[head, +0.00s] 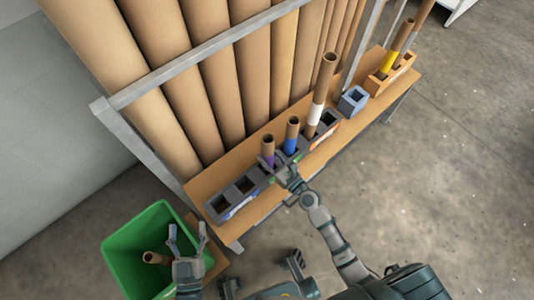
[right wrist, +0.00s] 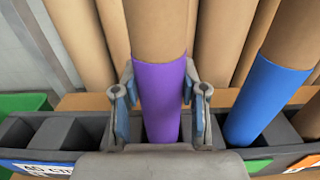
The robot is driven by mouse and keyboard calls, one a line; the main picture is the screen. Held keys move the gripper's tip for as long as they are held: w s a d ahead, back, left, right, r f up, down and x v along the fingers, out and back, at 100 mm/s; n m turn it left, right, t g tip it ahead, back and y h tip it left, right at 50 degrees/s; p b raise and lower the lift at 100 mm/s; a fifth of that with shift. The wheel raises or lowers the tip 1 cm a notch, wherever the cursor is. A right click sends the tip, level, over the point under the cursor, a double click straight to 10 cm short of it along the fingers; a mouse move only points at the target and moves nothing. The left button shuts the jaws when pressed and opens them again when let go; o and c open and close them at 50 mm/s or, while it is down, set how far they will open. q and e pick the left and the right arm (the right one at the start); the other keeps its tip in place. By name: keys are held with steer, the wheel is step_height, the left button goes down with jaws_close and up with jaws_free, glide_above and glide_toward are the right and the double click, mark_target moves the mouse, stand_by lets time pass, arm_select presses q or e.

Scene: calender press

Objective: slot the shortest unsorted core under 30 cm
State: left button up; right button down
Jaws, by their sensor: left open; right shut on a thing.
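A short brown core with a purple band (head: 267,148) stands upright at the grey slotted rack (head: 232,212). My right gripper (head: 277,168) is shut on it; in the right wrist view the fingers press the purple band (right wrist: 158,95) from both sides. Its lower end is hidden by the gripper. A blue-banded core (head: 291,135) stands in the rack just right of it. A taller white-banded core (head: 318,98) stands further right. My left gripper (head: 188,232) is open and empty above the green bin (head: 116,250), where a brown core (head: 155,258) lies.
Two rack compartments left of the purple-banded core look empty. A small blue-grey box (head: 353,101) and an orange box (head: 389,80) holding a yellow-banded core (head: 390,62) and another core stand at the right. Tall brown rolls (head: 210,75) lean behind a metal rail (head: 205,58).

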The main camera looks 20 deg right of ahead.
steer(key=shift+f, duration=0.25)
steer(key=c, duration=0.6)
jaws_free()
steer(key=shift+o, duration=0.2)
steer(key=v, duration=1.2)
